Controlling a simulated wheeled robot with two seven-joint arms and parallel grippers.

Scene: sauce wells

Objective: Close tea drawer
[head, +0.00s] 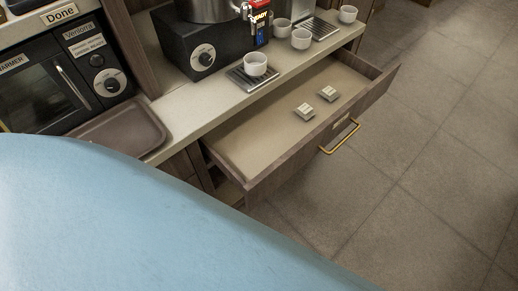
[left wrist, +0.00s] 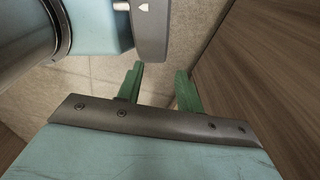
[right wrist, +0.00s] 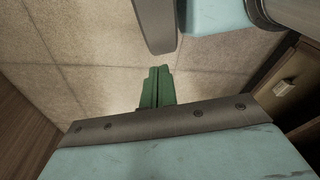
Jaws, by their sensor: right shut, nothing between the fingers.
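The tea drawer (head: 230,172) is pulled out from under the counter in the head view. It has a wood front with a brass handle (head: 340,137), and two small packets (head: 316,101) lie inside. Neither gripper shows in the head view. My left gripper (left wrist: 158,82) is open and empty in the left wrist view, over the floor and beside a wood panel. My right gripper (right wrist: 157,80) is shut and empty in the right wrist view, over the tiled floor. I cannot tell how far either gripper is from the drawer.
The counter (head: 215,107) above the drawer bears a black warmer with a knob (head: 203,56), several white cups (head: 255,64) and a brown tray (head: 122,127). A black oven (head: 50,85) stands at left. The floor (head: 430,160) right of the drawer is clear. My blue body part hides the lower left.

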